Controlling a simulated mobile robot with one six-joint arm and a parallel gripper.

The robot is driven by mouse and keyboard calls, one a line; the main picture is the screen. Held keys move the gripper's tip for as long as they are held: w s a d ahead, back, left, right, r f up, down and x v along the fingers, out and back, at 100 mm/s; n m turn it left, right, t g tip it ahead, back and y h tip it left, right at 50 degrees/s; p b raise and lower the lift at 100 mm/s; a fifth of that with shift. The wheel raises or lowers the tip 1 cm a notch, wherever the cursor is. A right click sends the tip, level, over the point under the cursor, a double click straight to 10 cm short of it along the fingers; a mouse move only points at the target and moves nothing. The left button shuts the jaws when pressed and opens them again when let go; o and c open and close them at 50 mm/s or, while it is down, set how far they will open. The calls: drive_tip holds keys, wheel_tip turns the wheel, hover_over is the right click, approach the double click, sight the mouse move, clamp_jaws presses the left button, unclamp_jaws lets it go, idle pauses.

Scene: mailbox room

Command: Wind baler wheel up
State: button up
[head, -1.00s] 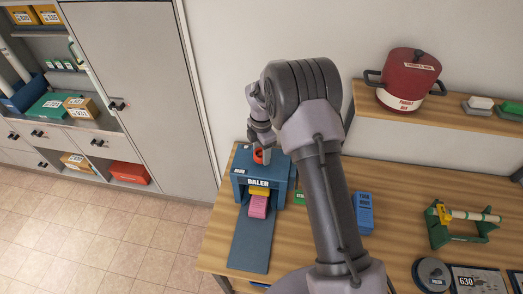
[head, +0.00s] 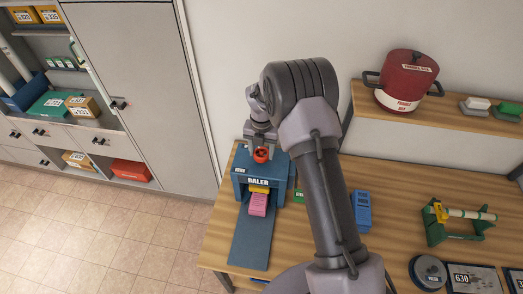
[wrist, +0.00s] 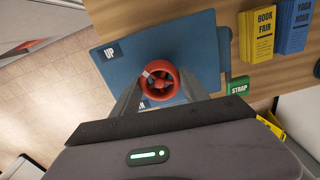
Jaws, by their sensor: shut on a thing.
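The blue baler (head: 264,174) stands on the wooden table with its grey-blue ramp (head: 249,238) running toward the front. Its red wheel (head: 261,154) sits on top and shows from above in the wrist view (wrist: 159,84). My gripper (wrist: 163,95) points down at the wheel, its two fingers on either side of the rim, shut on it. A dark label reading "UP" (wrist: 111,52) is on the baler's top, beside the wheel. A pink block (head: 258,205) and a yellow piece (head: 259,189) lie at the baler's front opening.
A green roll stand (head: 460,222) is farther right. A red pot (head: 407,79) stands on the shelf. A grey cabinet (head: 140,80) is at left.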

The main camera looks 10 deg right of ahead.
sight(261, 152)
drive_tip(key=shift+w+r+n, duration=0.1)
drive_tip(key=shift+n, duration=0.4)
drive_tip(key=o, duration=1.4)
drive_tip(key=shift+c, duration=0.2)
wheel_tip(261, 152, up, 17)
drive_tip(key=p, duration=1.6)
drive_tip(key=shift+r, duration=0.15)
